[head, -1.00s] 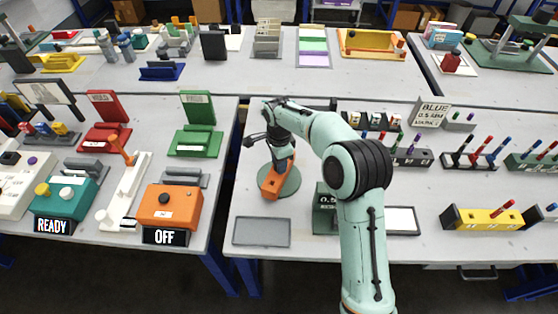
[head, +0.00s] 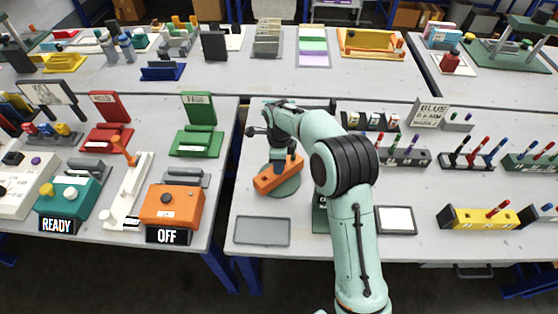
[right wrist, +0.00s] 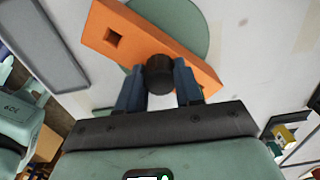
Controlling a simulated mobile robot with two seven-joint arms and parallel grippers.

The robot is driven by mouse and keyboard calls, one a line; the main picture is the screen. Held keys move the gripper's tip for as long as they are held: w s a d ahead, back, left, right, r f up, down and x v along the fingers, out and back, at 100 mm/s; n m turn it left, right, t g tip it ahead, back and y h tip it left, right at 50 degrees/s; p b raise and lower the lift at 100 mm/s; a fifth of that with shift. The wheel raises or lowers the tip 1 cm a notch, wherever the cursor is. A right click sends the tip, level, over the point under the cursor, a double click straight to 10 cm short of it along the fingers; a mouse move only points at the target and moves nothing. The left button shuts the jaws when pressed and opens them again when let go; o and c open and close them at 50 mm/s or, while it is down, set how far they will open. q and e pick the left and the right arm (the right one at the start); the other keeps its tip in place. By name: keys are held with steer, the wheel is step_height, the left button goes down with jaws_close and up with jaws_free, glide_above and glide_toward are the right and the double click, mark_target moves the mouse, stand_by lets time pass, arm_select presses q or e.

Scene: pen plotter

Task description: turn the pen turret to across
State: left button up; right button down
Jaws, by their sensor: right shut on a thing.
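The pen turret is an orange bar (head: 278,176) on a round green base (head: 287,189). In the head view the bar lies slanted, its left end nearer me and its right end farther off. My right gripper (head: 281,164) is over the bar from above. In the right wrist view the gripper (right wrist: 160,82) has its two blue fingers on either side of a black round knob (right wrist: 159,74) on the orange bar (right wrist: 135,45), shut on it. A square hole shows in one end of the bar. My left gripper is not in view.
A grey tray (head: 262,231) lies at the front left of the turret. An orange box (head: 171,207) with an OFF sign stands on the left table. A white-topped frame (head: 396,220) and several pen racks are to the right.

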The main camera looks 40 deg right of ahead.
steer(key=shift+r+m+p, duration=0.15)
steer(key=shift+m+p, duration=0.85)
steer(key=shift+m, duration=1.2)
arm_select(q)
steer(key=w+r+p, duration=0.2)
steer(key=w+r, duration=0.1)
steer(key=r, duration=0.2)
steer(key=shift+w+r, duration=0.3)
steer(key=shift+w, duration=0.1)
arm_select(e)
steer(key=shift+m, duration=2)
steer(key=shift+d, duration=0.1)
steer(key=c, duration=0.8)
jaws_free()
steer(key=shift+o, duration=0.2)
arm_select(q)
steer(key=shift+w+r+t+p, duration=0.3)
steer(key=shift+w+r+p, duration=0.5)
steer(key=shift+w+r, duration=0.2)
arm_select(e)
step_height(320, 180, up, 13)
